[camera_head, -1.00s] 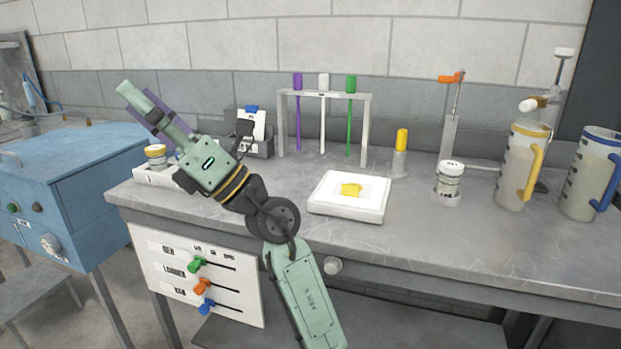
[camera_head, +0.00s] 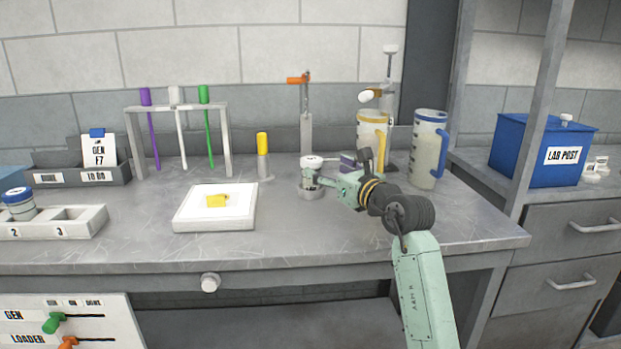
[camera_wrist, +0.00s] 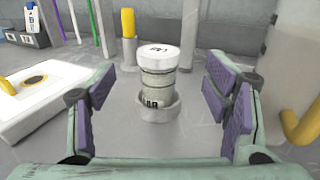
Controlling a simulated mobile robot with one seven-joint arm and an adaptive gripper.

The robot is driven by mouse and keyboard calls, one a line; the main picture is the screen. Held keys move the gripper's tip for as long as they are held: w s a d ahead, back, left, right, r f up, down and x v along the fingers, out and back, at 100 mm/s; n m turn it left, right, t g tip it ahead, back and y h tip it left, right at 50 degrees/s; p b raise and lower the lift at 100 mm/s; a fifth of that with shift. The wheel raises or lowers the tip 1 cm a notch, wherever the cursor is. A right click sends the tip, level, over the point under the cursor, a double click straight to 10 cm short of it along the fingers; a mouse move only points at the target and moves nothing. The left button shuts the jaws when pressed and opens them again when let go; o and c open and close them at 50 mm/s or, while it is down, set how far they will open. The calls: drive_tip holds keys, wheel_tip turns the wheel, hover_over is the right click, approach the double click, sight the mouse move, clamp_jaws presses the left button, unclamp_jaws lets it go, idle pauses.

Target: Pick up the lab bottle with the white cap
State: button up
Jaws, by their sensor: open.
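The lab bottle with the white cap (camera_head: 311,174) stands upright on the grey bench in the head view. In the wrist view the bottle (camera_wrist: 158,82) sits in a low round grey holder (camera_wrist: 158,107), its white cap on top. My gripper (camera_wrist: 168,100) is open, with a purple-padded finger to the left and right of the bottle in that view. Neither pad visibly touches it. In the head view my gripper (camera_head: 325,184) is low at the bottle's right side, its fingers partly hidden by the arm's angle.
A yellow-handled jug (camera_head: 371,132) and a blue-handled jug (camera_head: 428,150) stand behind my arm. A metal stand with an orange top (camera_head: 306,125) is behind the bottle. A white scale (camera_head: 215,222) lies to the left, with clear bench between.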

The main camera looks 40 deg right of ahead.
sight(316, 164)
drive_tip(key=w+p, duration=0.1)
drive_tip(key=w, duration=0.4)
drive_tip(key=w+p, duration=0.1)
drive_tip(key=w, duration=0.2)
drive_tip(key=shift+d+f+p, duration=0.15)
drive_tip(key=shift+d+p, duration=0.15)
drive_tip(key=shift+d, duration=0.05)
drive_tip(key=c, duration=1.3)
